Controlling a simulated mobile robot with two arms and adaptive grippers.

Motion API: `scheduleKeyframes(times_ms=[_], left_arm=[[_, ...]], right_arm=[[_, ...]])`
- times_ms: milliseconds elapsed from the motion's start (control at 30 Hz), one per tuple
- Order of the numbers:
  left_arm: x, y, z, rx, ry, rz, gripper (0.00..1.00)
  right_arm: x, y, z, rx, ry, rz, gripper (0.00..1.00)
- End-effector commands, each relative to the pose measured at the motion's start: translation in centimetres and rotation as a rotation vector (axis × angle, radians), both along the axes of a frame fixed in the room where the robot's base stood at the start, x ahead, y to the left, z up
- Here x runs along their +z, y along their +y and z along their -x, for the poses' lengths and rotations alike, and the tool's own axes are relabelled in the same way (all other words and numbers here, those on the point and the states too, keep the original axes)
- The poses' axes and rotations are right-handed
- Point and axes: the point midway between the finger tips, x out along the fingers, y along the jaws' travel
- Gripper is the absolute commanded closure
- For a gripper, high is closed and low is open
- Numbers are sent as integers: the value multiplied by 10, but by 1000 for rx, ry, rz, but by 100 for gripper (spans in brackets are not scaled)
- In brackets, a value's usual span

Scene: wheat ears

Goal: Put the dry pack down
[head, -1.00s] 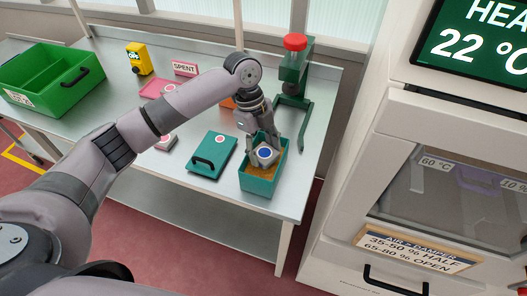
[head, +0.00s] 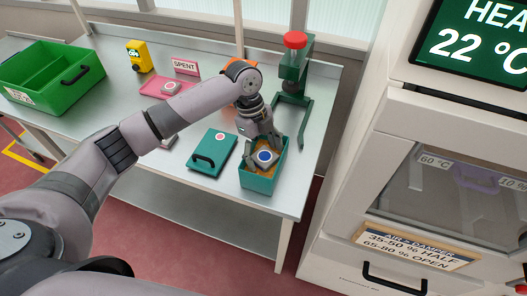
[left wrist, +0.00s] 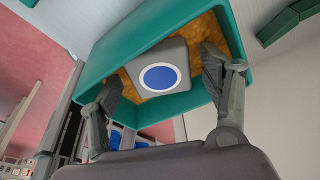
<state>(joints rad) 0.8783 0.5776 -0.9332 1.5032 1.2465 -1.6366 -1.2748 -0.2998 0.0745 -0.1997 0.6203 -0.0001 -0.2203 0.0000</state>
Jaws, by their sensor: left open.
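A grey pack with a blue disc (head: 264,157) rests in a small teal box (head: 259,182) with golden-brown filling, near the front right of the bench. In the left wrist view the pack (left wrist: 151,55) lies on the filling (left wrist: 203,31) inside the box walls. My left gripper (head: 263,142) is over the box, pointing down. In the left wrist view its fingers (left wrist: 163,88) are spread on either side of the pack, with visible gaps, so it is open. My right gripper is not in view.
A teal lid with a handle and pink dot (head: 208,152) lies left of the box. A green stand with a red knob (head: 294,62) is behind it. A SPENT sign (head: 185,67), yellow device (head: 139,58) and green bin (head: 50,83) are further left. A white cabinet (head: 345,215) stands right.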

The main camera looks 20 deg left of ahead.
Motion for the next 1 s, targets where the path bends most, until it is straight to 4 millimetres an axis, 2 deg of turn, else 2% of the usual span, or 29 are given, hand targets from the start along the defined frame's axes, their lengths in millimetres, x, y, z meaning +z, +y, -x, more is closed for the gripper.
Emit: scheduleKeyframes(times_ms=[267,367,733,833,1000], left_arm=[[6,1,-2,0,-3,0,29],[19,4,-4,0,-5,1,29],[93,23,-12,1,-4,1,29],[107,26,-13,2,-2,1,29],[118,29,-13,0,0,0,29]], right_arm=[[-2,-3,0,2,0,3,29],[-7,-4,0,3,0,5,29],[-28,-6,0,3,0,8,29],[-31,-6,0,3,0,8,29],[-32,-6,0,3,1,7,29]])
